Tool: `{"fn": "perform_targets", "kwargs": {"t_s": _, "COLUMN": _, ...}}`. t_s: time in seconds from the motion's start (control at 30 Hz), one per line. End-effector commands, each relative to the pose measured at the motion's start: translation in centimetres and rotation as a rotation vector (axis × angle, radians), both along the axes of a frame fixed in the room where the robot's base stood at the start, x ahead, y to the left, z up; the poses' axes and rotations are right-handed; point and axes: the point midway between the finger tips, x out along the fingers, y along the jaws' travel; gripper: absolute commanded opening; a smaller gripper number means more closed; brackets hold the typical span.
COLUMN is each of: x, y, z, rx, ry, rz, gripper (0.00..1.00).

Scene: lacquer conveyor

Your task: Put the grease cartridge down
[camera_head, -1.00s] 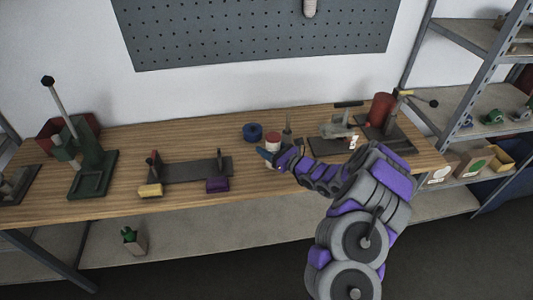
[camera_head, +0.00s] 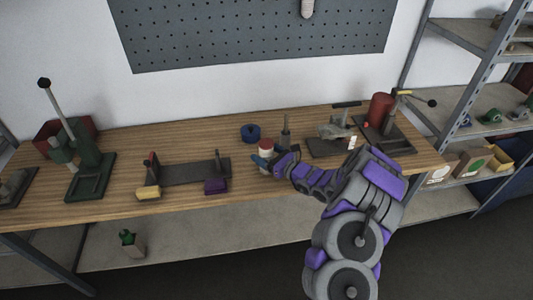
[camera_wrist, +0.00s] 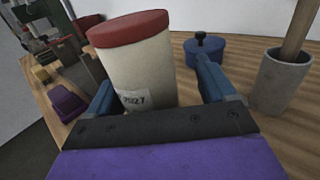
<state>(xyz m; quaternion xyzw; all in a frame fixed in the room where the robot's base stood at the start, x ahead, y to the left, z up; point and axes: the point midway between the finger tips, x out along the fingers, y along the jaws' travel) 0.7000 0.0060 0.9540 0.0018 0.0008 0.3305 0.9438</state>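The grease cartridge (camera_wrist: 135,65), off-white with a red lid and a label reading 2027, stands between my fingers in the wrist view. In the head view the cartridge (camera_head: 265,156) is upright near the front part of the wooden bench (camera_head: 120,203). My gripper (camera_wrist: 158,92) has its two blue fingers either side of it. The left finger is close to the cartridge; a strip of bench shows between it and the right finger, so the gripper looks open. The cartridge's base is hidden behind the gripper (camera_head: 268,163).
A round blue container (camera_head: 250,133) with a black knob stands behind the cartridge. A grey cup (camera_wrist: 281,82) holding a wooden handle is to the right. A dark metal fixture (camera_head: 190,172) with yellow and purple blocks lies left. Vises and presses stand farther along the bench.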

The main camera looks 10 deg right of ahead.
Motion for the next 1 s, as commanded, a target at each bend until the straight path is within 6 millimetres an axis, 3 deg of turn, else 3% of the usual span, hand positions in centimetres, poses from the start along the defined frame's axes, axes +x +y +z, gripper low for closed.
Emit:
{"fn": "perform_targets", "kwargs": {"t_s": 0.33, "x": -0.7, "y": -0.9, "z": 0.2, "rx": 0.003, "ry": 0.001, "rz": -0.002, "gripper": 0.84}}
{"fn": "perform_targets", "kwargs": {"t_s": 0.8, "x": -7.6, "y": -6.2, "z": 0.3, "rx": 0.002, "ry": 0.002, "rz": -0.003, "gripper": 0.84}}
{"fn": "perform_targets", "kwargs": {"t_s": 1.0, "x": -9.1, "y": -7.3, "z": 0.2, "rx": -0.001, "ry": 0.001, "rz": 0.000, "gripper": 0.84}}
